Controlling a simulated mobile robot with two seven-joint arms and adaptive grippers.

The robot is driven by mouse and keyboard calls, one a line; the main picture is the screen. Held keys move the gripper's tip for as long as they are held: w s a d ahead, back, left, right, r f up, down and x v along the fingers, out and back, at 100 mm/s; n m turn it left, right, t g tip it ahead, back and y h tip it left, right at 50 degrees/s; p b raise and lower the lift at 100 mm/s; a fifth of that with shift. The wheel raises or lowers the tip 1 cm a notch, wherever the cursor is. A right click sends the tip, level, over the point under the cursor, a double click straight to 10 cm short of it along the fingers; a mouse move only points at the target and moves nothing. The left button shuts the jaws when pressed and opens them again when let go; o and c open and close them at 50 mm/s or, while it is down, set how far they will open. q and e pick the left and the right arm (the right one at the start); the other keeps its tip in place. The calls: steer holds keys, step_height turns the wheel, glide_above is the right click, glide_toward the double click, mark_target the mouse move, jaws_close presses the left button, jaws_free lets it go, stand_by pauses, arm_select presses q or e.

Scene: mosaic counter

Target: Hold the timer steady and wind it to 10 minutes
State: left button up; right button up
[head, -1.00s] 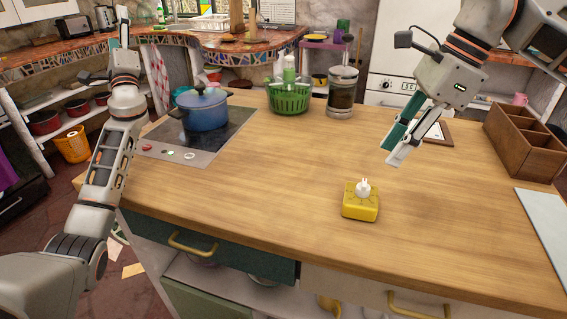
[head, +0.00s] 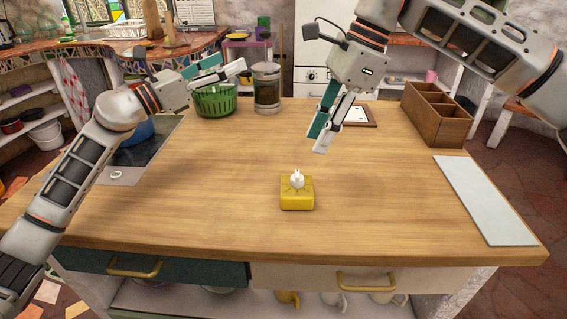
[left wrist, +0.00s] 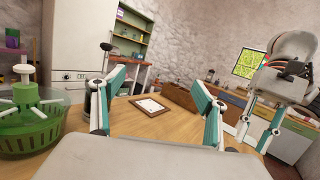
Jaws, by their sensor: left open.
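The timer (head: 297,196) is a yellow block with a white rabbit-shaped knob (head: 297,179) on top. It stands upright on the wooden counter, near the front middle. My right gripper (head: 328,142) is above and behind the timer, pointing down, apart from it. Its fingers look parted and empty, also in the left wrist view (left wrist: 256,137). My left gripper (head: 232,67) is open and empty, over the back left of the counter near the green basket, well away from the timer. The timer does not show in the left wrist view.
The green basket (head: 215,103) and a glass jar (head: 267,92) stand at the back left. A blue pot (head: 139,130) on the hob is partly hidden by my left arm. A wooden organiser (head: 436,115) and pale board (head: 484,200) are at right. Counter around the timer is clear.

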mark_target(295, 175)
arm_select(q)
steer(key=s+d+f+m+g, duration=0.3)
steer(key=s+d+f+g, duration=0.1)
steer(key=s+d+f, duration=0.1)
steer(key=s+d+f+m+g+y, duration=0.1)
steer(key=s+d+f+m+g, duration=0.2)
steer(key=s+d+f+g, duration=0.1)
steer(key=s+d+f+m+g, duration=0.3)
steer(key=s+d+f+g, duration=0.2)
steer(key=s+f, duration=0.2)
steer(key=shift+s+d+f+y, duration=0.3)
steer(key=shift+s+d+f, duration=0.1)
steer(key=shift+s, duration=0.25)
steer(key=shift+x, duration=3.8)
steer(key=shift+f, duration=0.1)
steer(key=c, duration=1.3)
